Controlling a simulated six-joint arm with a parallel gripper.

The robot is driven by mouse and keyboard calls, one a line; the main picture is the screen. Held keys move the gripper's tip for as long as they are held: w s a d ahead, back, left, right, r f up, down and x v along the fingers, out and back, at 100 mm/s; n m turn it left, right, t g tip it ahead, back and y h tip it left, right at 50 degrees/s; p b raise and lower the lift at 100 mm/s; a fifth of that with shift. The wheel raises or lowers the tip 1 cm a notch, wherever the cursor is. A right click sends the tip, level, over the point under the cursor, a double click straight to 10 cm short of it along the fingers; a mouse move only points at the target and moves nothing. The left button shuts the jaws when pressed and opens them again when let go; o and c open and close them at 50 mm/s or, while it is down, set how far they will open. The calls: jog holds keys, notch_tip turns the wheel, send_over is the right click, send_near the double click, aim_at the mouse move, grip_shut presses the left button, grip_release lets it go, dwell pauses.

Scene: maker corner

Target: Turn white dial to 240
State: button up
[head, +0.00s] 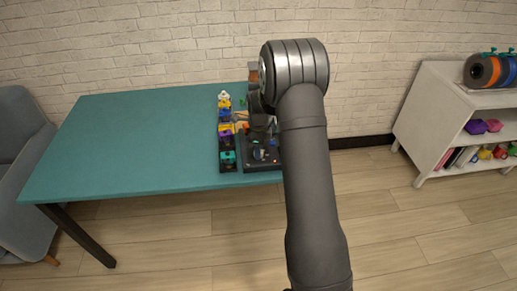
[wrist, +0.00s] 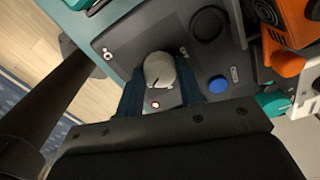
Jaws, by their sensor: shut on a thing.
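The white dial (wrist: 158,68) sits on a dark control panel (wrist: 128,42) in the wrist view. It is a pale rounded knob with a short dark mark on its lower right side. My gripper (wrist: 161,78) is shut on the dial, one dark blue finger on each side of it. The dial's scale and numbers cannot be read. In the head view the panel (head: 250,165) lies near the table's right end, partly behind my arm. The dial cannot be made out clearly there.
An orange object (wrist: 285,62) stands to the right. Several coloured items line up left of the panel. The teal table's (head: 130,140) left side is clear.

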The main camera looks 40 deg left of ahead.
jog(key=o, duration=1)
jog(key=shift+r, duration=0.1)
notch_tip(320, 180, up, 17)
jog(key=shift+r, duration=0.2)
notch_tip(320, 180, down, 18)
jog(key=shift+r, duration=0.2)
dwell(0.3)
